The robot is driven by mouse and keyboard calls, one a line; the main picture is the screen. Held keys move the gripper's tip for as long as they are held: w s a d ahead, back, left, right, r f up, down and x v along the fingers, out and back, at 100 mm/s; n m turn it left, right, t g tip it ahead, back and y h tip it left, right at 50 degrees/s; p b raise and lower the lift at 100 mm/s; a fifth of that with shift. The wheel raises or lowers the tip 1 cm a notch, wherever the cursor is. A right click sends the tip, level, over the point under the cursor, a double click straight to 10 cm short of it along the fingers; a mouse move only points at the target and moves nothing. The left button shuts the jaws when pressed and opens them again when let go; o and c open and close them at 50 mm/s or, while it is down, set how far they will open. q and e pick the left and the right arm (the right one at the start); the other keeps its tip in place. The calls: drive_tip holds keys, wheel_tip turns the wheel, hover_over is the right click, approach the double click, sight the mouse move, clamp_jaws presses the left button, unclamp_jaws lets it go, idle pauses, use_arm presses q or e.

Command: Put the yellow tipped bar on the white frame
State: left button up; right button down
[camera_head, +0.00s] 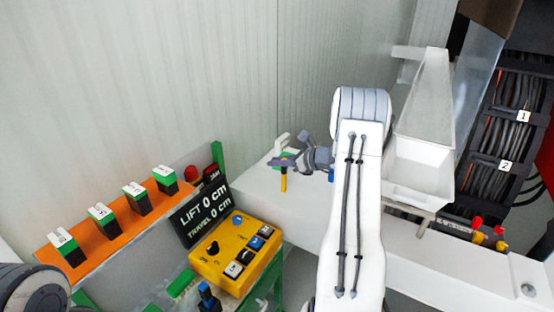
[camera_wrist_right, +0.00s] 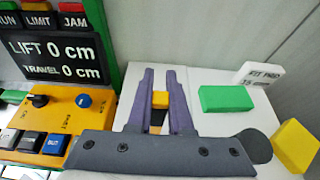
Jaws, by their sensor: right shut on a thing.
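My right gripper (camera_head: 285,162) is shut on the yellow tipped bar (camera_head: 283,183), whose yellow end points down in the head view. In the right wrist view the yellow tip (camera_wrist_right: 160,98) shows between the two purple-grey fingers of the gripper (camera_wrist_right: 160,88), with a dark part below it. The white frame (camera_head: 302,208) lies beneath; its flat top (camera_wrist_right: 205,78) also shows in the wrist view. I cannot tell whether the bar touches it. Only part of my left arm shows at the lower left; its gripper is out of view.
A green block (camera_wrist_right: 226,99), a white lettered tag (camera_wrist_right: 258,73) and a yellow block (camera_wrist_right: 295,145) are right of the fingers. A yellow control box (camera_head: 235,252) and an orange rack (camera_head: 108,232) stand left. A white hopper (camera_head: 420,160) is at right. A corrugated wall closes the back.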

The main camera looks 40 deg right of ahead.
drive_tip(key=shift+f, duration=0.1)
drive_tip(key=c, duration=0.8)
unclamp_jaws()
drive_tip(key=shift+c, duration=0.2)
